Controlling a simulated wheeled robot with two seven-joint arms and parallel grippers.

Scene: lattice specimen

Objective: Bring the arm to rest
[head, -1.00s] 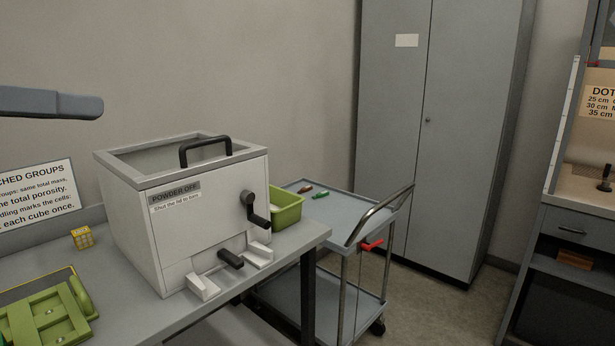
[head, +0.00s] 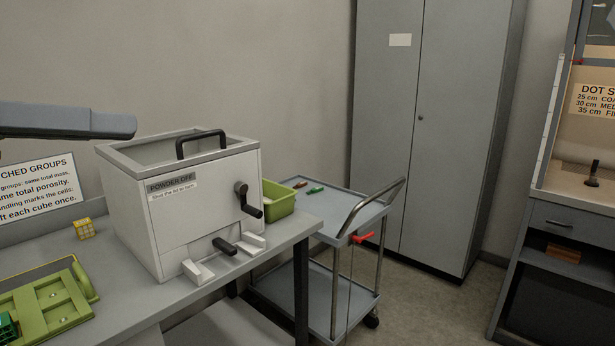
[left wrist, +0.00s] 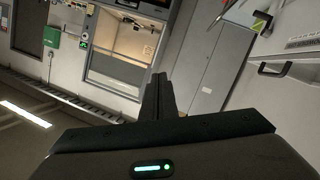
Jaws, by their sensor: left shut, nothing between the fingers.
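My left gripper (left wrist: 158,88) shows in the left wrist view with its dark fingers together and nothing between them. It is in the air, apart from any surface. In the head view a grey part of my left arm (head: 70,122) reaches in from the left edge, in front of the wall and above the bench; the fingers cannot be made out there. My right gripper is in neither view.
A white powder box (head: 205,205) with black handles stands on the grey bench (head: 130,300). A green fixture (head: 45,305) and a yellow cube (head: 84,228) lie left of it. A green bin (head: 280,203), a cart (head: 345,210) and a tall cabinet (head: 440,140) stand to the right.

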